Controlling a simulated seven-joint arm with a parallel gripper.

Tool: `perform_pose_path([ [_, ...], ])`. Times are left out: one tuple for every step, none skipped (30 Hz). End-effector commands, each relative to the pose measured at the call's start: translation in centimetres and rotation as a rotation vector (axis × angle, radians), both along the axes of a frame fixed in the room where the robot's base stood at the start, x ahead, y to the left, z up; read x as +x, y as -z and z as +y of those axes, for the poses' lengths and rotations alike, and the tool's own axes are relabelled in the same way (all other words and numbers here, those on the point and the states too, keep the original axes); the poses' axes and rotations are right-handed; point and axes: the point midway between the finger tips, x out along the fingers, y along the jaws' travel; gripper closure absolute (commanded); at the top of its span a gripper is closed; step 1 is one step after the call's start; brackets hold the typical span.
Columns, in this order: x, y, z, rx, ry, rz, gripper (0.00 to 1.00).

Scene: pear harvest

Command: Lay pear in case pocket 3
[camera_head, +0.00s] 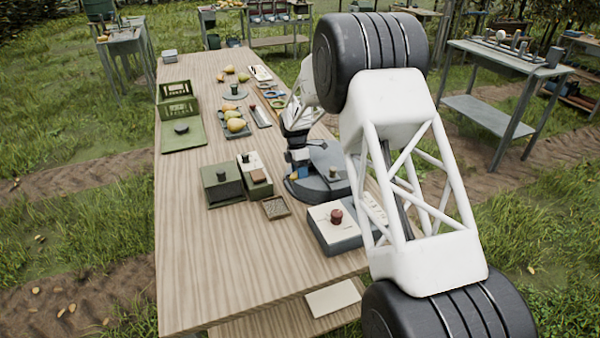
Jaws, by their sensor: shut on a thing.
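My gripper (299,160) points down over a round dark grey plate on the right side of the table. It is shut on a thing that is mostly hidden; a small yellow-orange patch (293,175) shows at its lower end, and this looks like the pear. Other yellow and green pears lie farther back, some on a dark tray (246,133) and some near a round grey dish (235,97). I cannot tell for sure which thing is the case, and no pocket numbers can be read.
Green crates (175,88) and a flat green panel (183,141) stand at the back left. The table's front left (210,260) is clear.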

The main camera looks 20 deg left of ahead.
Motion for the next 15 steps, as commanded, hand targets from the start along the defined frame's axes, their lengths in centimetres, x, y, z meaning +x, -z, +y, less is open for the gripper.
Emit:
perform_pose_path([
  [0.0, 0.01, 0.0, 0.0, 0.0, 0.0, 0.81],
  [0.0, 0.04, 0.0, 0.0, 0.0, 0.0, 0.81],
  [0.0, 0.11, 0.0, 0.0, 0.0, 0.0, 0.81],
  [-0.01, 0.17, -0.01, 0.0, 0.0, 0.0, 0.81],
  [-0.01, 0.25, -0.01, -0.001, 0.0, 0.001, 0.81],
  [-0.01, 0.31, 0.0, 0.0, 0.0, 0.0, 0.81],
  [0.0, 0.3, 0.0, 0.0, 0.0, 0.0, 0.5],
  [0.0, 0.29, 0.0, 0.0, 0.0, 0.0, 0.46],
  [0.0, 0.3, 0.0, 0.0, 0.0, 0.0, 0.43],
  [0.0, 0.3, 0.0, 0.0, 0.0, 0.0, 0.43],
  [0.0, 0.3, 0.0, 0.0, 0.0, 0.0, 0.43],
  [0.0, 0.3, 0.0, 0.0, 0.0, 0.0, 0.43],
  [0.0, 0.3, 0.0, 0.0, 0.0, 0.0, 0.43],
  [0.0, 0.3, 0.0, 0.0, 0.0, 0.0, 0.43],
  [0.0, 0.3, 0.0, 0.0, 0.0, 0.0, 0.43],
])
